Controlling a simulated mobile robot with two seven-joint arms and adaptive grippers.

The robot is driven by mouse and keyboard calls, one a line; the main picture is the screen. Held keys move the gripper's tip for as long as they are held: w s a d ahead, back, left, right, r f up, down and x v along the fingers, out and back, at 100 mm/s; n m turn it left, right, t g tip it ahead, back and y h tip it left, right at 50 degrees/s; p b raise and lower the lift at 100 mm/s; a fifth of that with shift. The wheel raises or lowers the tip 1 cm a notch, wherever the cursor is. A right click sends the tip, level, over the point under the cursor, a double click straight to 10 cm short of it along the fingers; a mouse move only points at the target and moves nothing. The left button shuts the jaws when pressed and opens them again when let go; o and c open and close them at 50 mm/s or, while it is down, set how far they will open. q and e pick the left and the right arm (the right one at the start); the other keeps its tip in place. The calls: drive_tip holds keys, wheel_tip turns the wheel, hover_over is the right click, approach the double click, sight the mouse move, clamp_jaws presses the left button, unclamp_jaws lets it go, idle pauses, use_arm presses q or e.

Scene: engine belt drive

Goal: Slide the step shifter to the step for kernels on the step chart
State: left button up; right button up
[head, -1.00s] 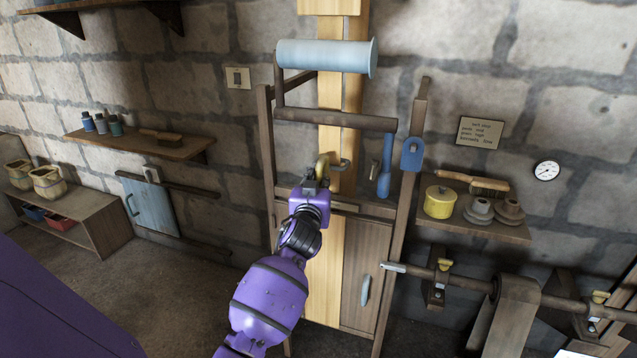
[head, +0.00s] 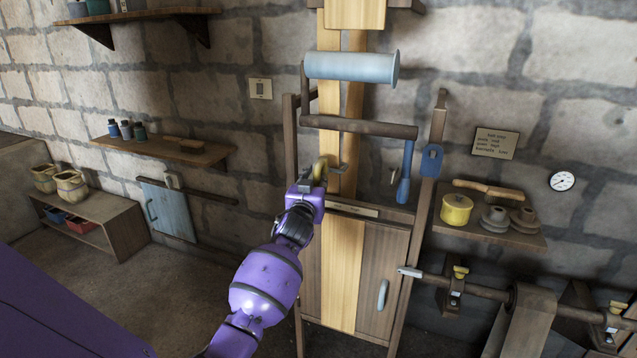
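A small card (head: 495,143) that looks like the step chart hangs on the stone wall at the right; its last line seems to read "kernels low". My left gripper (head: 317,187) is at the front of the wooden frame, at a yellow curved piece (head: 320,169) with a grey bar (head: 339,169) beside it. These look like the step shifter, but I cannot be sure. The gripper's fingers are small and partly hidden, so their opening and any hold on the piece cannot be told. My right gripper is out of view.
A blue-grey roller (head: 352,67) and a brown crossbar (head: 360,127) sit above the gripper. A blue lever (head: 404,172) hangs to its right. A light label strip (head: 353,210) lies below. A shelf (head: 500,233) with a yellow pot (head: 456,210) is further right.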

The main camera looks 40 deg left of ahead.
use_arm(q)
drive_tip(key=shift+o, duration=1)
drive_tip(key=shift+s+a, duration=0.1)
drive_tip(key=shift+a, duration=0.1)
drive_tip(key=shift+d, duration=0.2)
drive_tip(key=v, duration=1.2)
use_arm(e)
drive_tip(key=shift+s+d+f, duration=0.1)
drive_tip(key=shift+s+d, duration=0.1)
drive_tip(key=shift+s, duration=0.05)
